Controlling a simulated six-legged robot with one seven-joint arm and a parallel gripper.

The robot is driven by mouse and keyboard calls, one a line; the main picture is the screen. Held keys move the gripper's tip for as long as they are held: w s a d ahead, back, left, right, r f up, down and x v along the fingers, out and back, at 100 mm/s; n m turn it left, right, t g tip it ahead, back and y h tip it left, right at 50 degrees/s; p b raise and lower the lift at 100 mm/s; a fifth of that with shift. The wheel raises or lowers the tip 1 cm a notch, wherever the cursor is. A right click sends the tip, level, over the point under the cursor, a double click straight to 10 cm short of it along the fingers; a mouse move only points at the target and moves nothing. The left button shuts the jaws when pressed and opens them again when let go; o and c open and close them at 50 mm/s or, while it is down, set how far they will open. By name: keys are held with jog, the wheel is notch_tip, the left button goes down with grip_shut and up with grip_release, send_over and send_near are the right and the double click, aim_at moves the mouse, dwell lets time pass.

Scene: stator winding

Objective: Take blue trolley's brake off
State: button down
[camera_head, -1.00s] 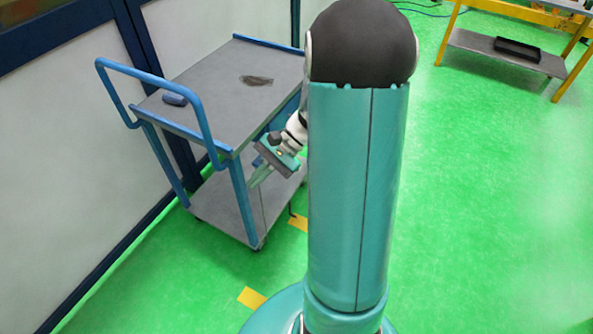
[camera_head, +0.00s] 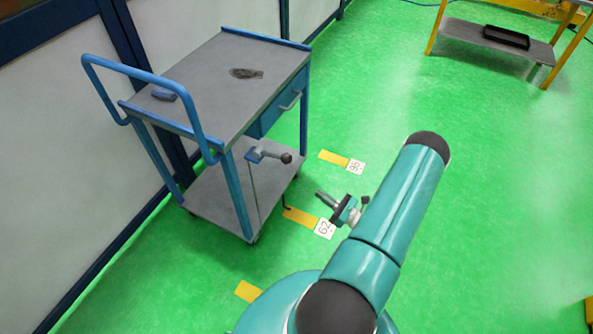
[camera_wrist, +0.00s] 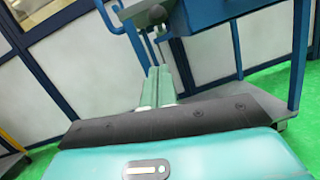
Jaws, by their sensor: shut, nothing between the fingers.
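The blue trolley (camera_head: 228,165) stands at the left in the head view, with blue legs, a blue push handle and grey shelves. A brake lever with a dark round knob (camera_head: 286,158) sticks out to the right from its near side, below the top shelf. A thin rod runs down from the lever. My gripper (camera_head: 322,196) is right of and below the knob, apart from the trolley, its green fingers shut and empty. In the wrist view, my fingers (camera_wrist: 160,72) point toward the trolley, and the dark lever end (camera_wrist: 150,14) shows just beyond them.
A blue drawer (camera_head: 266,118) sits under the trolley's top, on which a dark patch and a small blue object lie. Yellow floor strips and numbered white tags lie near my gripper. A yellow-framed bench (camera_head: 468,31) stands at the back right.

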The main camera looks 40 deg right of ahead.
jog(key=shift+s+d+f+h, duration=0.1)
jog(key=shift+s+f+h, duration=0.15)
jog(key=shift+f+h, duration=0.1)
jog(key=r+x, duration=0.3)
jog(key=x, duration=1)
jog(key=shift+s+d, duration=0.25)
jog(key=shift+s, duration=0.1)
jog(key=shift+d+r, duration=0.1)
jog(key=shift+r, duration=0.1)
